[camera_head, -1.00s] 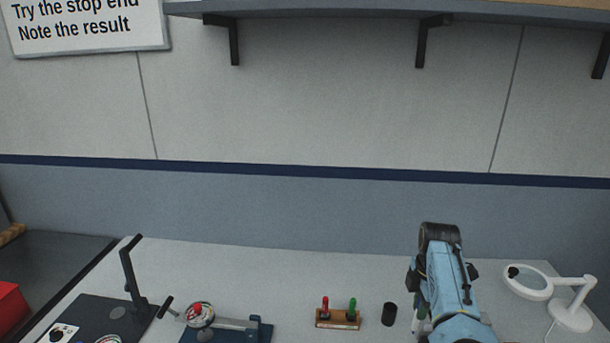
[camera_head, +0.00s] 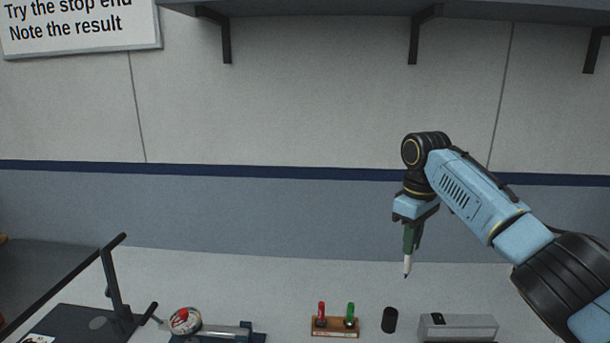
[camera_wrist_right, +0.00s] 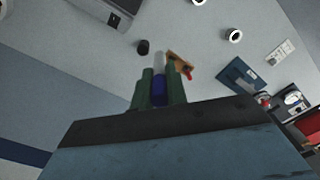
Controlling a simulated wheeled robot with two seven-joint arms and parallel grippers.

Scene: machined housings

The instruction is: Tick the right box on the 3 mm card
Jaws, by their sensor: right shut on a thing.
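My right gripper (camera_head: 411,240) is shut on a pen (camera_head: 407,265), which points down with its dark tip in the air above the bench. In the right wrist view the pen's blue and white body (camera_wrist_right: 158,92) sits between the green fingers. A small white printed sheet (camera_wrist_right: 281,52) lies on the bench in that view; its print is too small to read, so I cannot tell if it is the 3 mm card. No tick box can be made out. My left gripper is not in view.
A black cup (camera_head: 390,320) stands below and left of the pen. Left of it is a wooden holder (camera_head: 335,327) with red and green handled pieces. A grey box (camera_head: 458,328) lies right. A dial gauge (camera_head: 185,321) and a black stand (camera_head: 112,285) are farther left.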

